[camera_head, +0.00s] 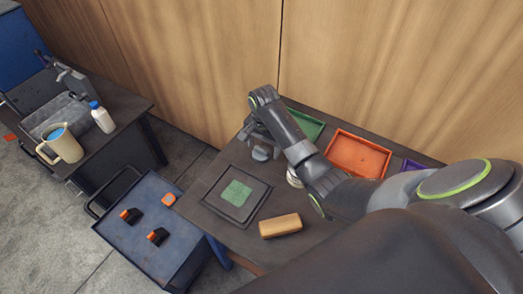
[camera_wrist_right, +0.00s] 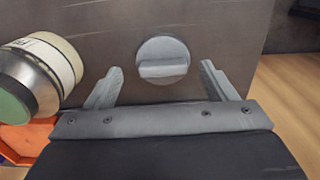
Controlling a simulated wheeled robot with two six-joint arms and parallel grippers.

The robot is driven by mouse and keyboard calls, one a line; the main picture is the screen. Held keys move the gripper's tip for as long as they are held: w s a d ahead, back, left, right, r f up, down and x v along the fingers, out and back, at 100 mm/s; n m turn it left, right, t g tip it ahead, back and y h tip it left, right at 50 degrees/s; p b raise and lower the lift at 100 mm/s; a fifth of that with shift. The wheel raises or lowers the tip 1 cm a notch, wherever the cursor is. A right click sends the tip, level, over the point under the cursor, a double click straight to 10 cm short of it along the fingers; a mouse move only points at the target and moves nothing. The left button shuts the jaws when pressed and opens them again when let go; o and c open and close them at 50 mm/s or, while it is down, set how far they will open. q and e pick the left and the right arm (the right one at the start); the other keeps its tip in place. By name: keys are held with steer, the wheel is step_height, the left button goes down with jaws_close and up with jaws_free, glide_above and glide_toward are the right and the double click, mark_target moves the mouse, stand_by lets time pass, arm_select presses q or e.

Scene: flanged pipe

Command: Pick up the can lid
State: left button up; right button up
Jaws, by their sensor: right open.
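The can lid (camera_wrist_right: 162,60) is a round grey disc with a raised bar across it, lying on the dark table in the right wrist view. In the head view, the lid (camera_head: 261,154) shows as a small grey shape just below my right gripper (camera_head: 259,138). In the right wrist view my right gripper (camera_wrist_right: 159,82) is open and empty, and the lid appears between and slightly beyond its fingertips. The lid appears apart from both fingers. My left gripper is not in view.
A cream-labelled can (camera_wrist_right: 45,65) stands close beside the gripper. Green (camera_head: 305,124) and orange (camera_head: 357,154) trays lie along the table's wall side. A dark tray with a green pad (camera_head: 236,193) and a tan block (camera_head: 281,225) lie nearer. A wooden wall (camera_head: 200,60) rises behind.

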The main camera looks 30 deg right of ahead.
steer(key=shift+f, duration=0.8)
steer(key=shift+c, duration=0.5)
steer(key=c, duration=0.9)
